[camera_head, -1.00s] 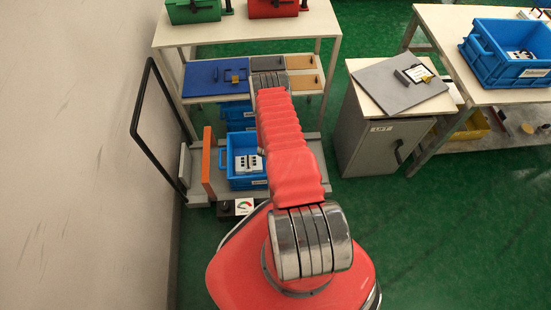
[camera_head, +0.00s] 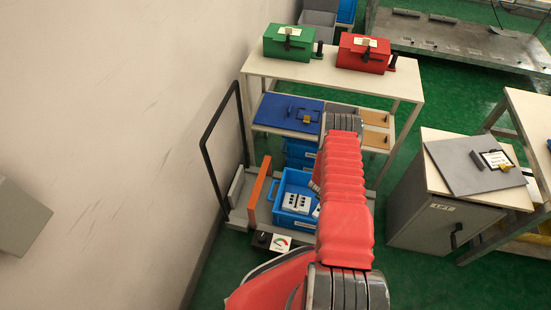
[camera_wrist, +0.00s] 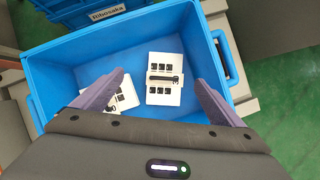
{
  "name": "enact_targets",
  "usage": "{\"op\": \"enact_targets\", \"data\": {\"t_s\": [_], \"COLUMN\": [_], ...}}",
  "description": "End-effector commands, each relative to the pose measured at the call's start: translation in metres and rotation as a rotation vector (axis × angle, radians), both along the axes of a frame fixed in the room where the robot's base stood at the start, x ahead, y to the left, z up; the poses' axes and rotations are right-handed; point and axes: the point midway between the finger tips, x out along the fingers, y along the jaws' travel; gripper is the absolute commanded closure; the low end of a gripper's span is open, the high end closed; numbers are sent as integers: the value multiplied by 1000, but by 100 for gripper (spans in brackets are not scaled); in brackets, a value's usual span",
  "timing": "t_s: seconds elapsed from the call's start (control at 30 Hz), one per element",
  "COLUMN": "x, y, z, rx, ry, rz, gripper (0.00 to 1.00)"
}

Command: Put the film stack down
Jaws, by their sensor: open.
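A blue crate (camera_wrist: 65,65) lies below my gripper in the wrist view. On its floor lies a white film stack (camera_wrist: 165,90) with dark square windows and a dark strip across its middle. A second white piece (camera_wrist: 124,98) with dark windows lies to its left, partly hidden by the left finger. My gripper (camera_wrist: 160,78) is open, its two grey fingers spread over the crate with nothing between them. My arm hides the gripper and part of the crate there.
An orange panel (camera_head: 259,190) stands left of the crate, beside a black frame (camera_head: 205,165) near the wall. A gauge box (camera_head: 270,241) is in front. A blue board (camera_head: 290,113) lies on the shelf above. A grey cabinet (camera_head: 430,218) stands at right.

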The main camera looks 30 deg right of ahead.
Motion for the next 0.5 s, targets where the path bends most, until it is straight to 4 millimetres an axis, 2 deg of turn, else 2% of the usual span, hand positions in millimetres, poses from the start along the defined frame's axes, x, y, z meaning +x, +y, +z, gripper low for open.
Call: {"op": "enact_targets", "data": {"t_s": [0.03, 0.2, 0.5], "x": [14, 48, 92], "y": [-6, -21, -33], "z": [19, 82, 195], "rx": [-16, -58, -112], "ry": [-23, -98, -235], "rz": [-22, -125, -308], "gripper": [8, 8, 8]}}
